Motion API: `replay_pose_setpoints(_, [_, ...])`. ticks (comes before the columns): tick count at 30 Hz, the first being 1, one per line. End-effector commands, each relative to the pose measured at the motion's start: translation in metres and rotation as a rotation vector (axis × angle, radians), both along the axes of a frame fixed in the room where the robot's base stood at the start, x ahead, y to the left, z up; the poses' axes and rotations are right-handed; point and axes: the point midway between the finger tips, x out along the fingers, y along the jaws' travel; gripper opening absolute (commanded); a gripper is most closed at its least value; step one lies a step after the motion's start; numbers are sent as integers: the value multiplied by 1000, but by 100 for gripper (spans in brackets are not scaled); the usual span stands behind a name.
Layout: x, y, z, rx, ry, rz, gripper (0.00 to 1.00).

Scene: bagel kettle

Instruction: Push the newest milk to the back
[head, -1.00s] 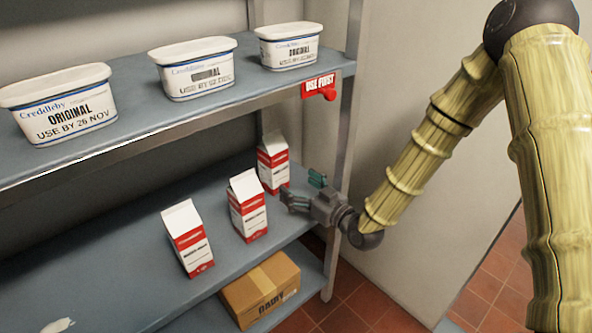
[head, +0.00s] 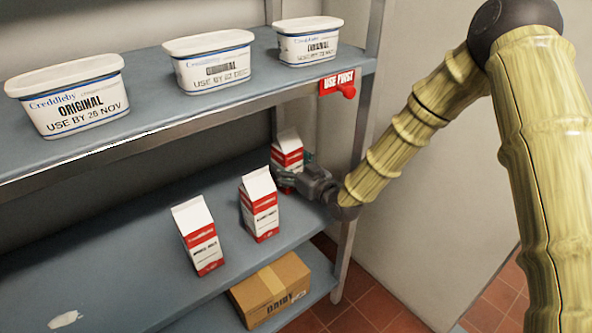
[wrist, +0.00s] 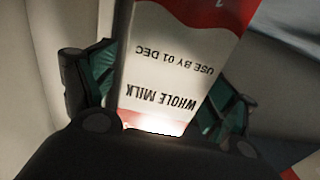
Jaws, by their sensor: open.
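Three red and white milk cartons stand upright on the middle shelf (head: 120,240): a left one (head: 198,236), a middle one (head: 260,205) and a right one (head: 288,148) near the post. My gripper (head: 292,178) is at the right carton and hides its lower part in the head view. In the wrist view the whole milk carton (wrist: 175,60) appears upside down and reads USE BY 01 DEC. My gripper's fingers (wrist: 160,90) are open, one on each side of it. Whether they touch it I cannot tell. Dates on the other two cartons are too small to read.
Several things surround the cartons. Three white tubs, including one marked USE BY 26 NOV (head: 70,98), stand on the upper shelf. A red USE FIRST tag (head: 341,82) hangs at its right end. A cardboard box (head: 270,290) sits below.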

Motion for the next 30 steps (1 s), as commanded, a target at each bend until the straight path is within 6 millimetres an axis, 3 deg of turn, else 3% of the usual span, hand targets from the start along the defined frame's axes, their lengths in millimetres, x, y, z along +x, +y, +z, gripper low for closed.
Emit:
replay_pose_setpoints(13, [6, 5, 0, 0, 1, 0, 84])
replay_pose_setpoints(27, [6, 5, 0, 0, 1, 0, 0])
replay_pose_setpoints(30, [6, 5, 3, 2, -2, 0, 0])
